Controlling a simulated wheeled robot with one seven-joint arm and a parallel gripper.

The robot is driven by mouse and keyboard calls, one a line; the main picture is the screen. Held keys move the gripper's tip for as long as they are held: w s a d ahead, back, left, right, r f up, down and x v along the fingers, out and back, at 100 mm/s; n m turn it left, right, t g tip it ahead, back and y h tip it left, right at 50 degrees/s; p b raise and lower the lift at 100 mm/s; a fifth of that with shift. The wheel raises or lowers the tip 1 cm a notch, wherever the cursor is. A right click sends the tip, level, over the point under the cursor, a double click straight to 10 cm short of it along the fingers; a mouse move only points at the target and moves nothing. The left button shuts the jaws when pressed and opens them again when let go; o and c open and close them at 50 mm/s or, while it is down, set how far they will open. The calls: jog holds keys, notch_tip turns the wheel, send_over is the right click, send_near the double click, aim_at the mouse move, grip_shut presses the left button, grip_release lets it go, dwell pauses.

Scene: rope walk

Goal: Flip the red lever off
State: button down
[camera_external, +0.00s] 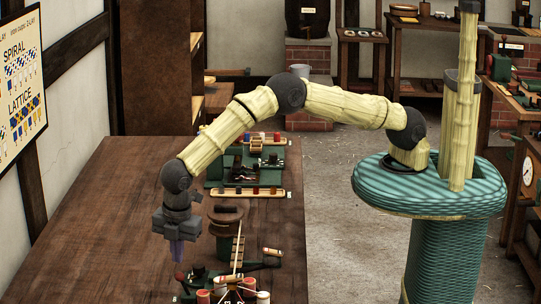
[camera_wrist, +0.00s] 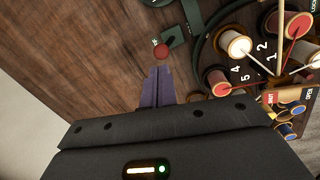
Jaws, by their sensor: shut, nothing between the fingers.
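The red lever's round knob (camera_wrist: 160,52) shows in the wrist view beside a small dark green block (camera_wrist: 174,37) on the wooden table. In the external view the red knob (camera_external: 180,276) is small, at the near side of the table just below my fingertips. My gripper (camera_wrist: 157,72) has purple fingers that are shut and empty, with their tips close to the knob. I cannot tell whether they touch it. In the external view my gripper (camera_external: 177,262) points straight down. The lever's shaft is mostly hidden, so its position is unclear.
A device with spools (camera_wrist: 238,45), numbers and an orange sign stands close to the right of my fingers in the wrist view. A brown round-topped stand (camera_external: 226,212) and a green machine (camera_external: 240,165) are farther back. The table's left part is clear.

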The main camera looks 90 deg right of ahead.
jog(key=r+p, duration=0.1)
jog(key=r, duration=0.1)
jog(key=r+p, duration=0.1)
jog(key=w+r, duration=0.1)
jog(key=r, duration=0.1)
jog(key=shift+w+a+r+p, duration=0.1)
jog(key=shift+a+r+p, duration=0.15)
jog(key=shift+r+p, duration=0.15)
jog(key=shift+f, duration=0.1)
jog(key=s+d+r+m, duration=0.4)
jog(key=s+d+r, duration=0.15)
jog(key=d, duration=0.45)
jog(key=s+d+r+m, duration=0.45)
jog(key=d+r, duration=0.25)
jog(key=d, duration=0.2)
jog(key=s+d+r+m+t, duration=0.1)
jog(key=s+d+m, duration=0.2)
jog(key=s, duration=0.7)
jog(key=s+d+m, duration=0.3)
jog(key=s+d, duration=0.5)
jog(key=s, duration=0.2)
jog(key=shift+r+m+t+y, duration=0.35)
jog(key=shift+t+y, duration=0.05)
